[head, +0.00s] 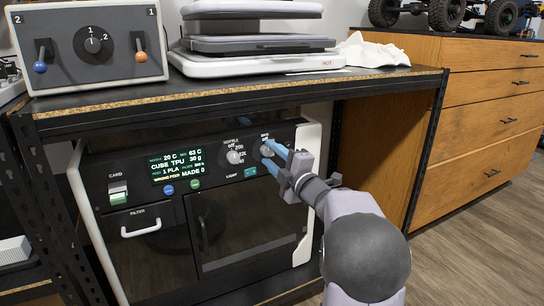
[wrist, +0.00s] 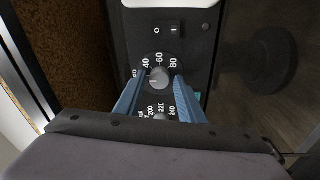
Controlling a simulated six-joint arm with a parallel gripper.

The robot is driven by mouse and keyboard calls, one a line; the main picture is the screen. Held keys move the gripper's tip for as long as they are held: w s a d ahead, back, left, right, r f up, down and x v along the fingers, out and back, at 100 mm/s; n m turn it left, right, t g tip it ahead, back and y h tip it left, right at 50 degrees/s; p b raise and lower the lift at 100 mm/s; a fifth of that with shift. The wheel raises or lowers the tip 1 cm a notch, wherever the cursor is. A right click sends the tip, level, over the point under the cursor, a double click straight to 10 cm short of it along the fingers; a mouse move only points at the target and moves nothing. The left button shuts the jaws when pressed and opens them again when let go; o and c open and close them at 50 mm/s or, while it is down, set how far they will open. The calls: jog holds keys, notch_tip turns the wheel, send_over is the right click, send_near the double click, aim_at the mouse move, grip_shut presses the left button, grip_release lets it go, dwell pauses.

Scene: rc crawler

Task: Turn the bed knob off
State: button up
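The bed knob (wrist: 159,77) is a round grey dial, ringed by the numbers 40, 60 and 80 in the wrist view. In the head view it is the right-hand dial (head: 266,150) on the black front panel of the printer, partly covered by my fingers. My gripper (head: 269,154) has blue fingers, which also show in the wrist view (wrist: 158,84). They stand one on each side of the bed knob, with a visible gap to it. I cannot tell its pointer setting clearly. The green display (head: 176,165) reads 63 C for the bed.
The nozzle knob (head: 235,156) is close left of the bed knob, with coloured buttons below. A rocker switch (wrist: 168,30) is on the knob's other side in the wrist view. The bench top (head: 250,84) overhangs the printer. Wooden drawers (head: 490,120) stand right.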

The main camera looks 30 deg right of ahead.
jog(key=shift+o, duration=0.2)
jog(key=s+p, duration=0.1)
jog(key=s, duration=0.6)
jog(key=shift+s+d+f+p, duration=0.2)
jog(key=shift+d+f+p, duration=0.05)
jog(key=shift+p, duration=0.1)
dwell(0.4)
